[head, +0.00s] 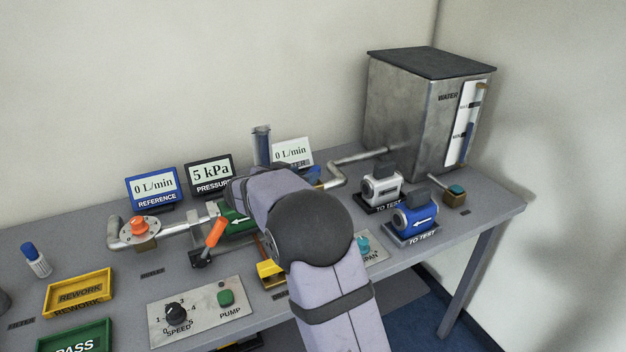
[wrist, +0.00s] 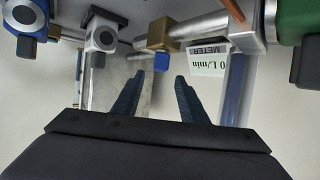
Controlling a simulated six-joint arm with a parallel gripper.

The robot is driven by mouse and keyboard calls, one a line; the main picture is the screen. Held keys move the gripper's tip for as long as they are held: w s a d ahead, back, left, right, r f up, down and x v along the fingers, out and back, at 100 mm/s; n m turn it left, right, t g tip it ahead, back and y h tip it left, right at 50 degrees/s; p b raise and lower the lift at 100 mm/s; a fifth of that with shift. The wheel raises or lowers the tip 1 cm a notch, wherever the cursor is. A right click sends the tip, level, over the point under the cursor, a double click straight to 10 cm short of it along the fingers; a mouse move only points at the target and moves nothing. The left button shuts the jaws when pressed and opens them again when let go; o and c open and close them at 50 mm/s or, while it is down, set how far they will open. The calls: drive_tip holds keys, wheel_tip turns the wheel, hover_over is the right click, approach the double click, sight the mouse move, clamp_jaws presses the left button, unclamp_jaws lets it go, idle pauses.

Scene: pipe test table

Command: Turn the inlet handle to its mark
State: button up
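A brass valve block (wrist: 165,34) with a small blue handle (wrist: 161,62) sits on the pipe in the wrist view; I take this to be the inlet handle. In the head view only a bit of blue (head: 314,175) shows there, mostly behind my arm. I cannot make out a mark on it. My gripper (wrist: 160,76) is open, its two dark blue fingers apart, one on either side of the handle's line. Whether the fingertips reach the handle's depth I cannot tell. In the head view my arm hides the gripper.
The green pump unit (head: 236,220) and orange lever (head: 215,232) stand left of my arm. The grey water tank (head: 415,120) is at the back right. Blue (head: 415,220) and white (head: 382,188) test units stand to the right. The meter display (wrist: 209,58) is close to the fingers.

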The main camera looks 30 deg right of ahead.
sight(313, 170)
drive_tip(key=shift+p+x, duration=1.65)
drive_tip(key=shift+x, duration=2)
drive_tip(key=shift+r, duration=0.1)
clamp_jaws()
